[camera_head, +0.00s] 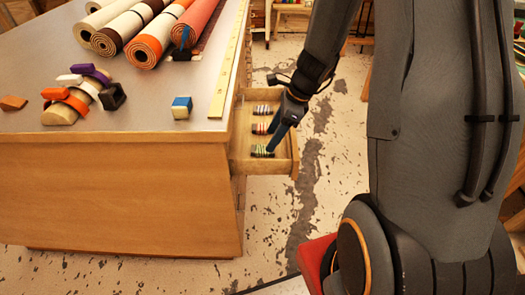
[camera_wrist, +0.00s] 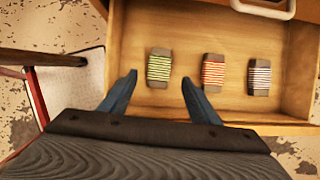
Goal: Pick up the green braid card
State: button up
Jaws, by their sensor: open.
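The green braid card (camera_wrist: 159,68) is a dark card wound with green and pale bands. It lies in the open wooden drawer, leftmost of three cards in the wrist view. In the head view it is the nearest card (camera_head: 262,151). My gripper (camera_wrist: 157,82) is open, its two blue fingers on either side of the green card's near end, with nothing held. In the head view my gripper (camera_head: 272,140) reaches down into the drawer beside the green card. I cannot tell how high the fingertips are above the drawer floor.
A red-banded card (camera_wrist: 213,72) and a purple-and-white card (camera_wrist: 260,76) lie to the right in the drawer (camera_wrist: 135,20). The drawer's walls surround them. Rolls (camera_head: 150,35), a yellow ruler (camera_head: 228,70) and a blue-white block (camera_head: 181,107) rest on the table.

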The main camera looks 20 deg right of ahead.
aim_at(263, 148)
jog(key=x, duration=0.5)
jog(key=shift+a, duration=0.25)
jog(key=shift+r, duration=0.1)
jog(key=shift+c, duration=0.2)
jog(key=c, duration=1.1)
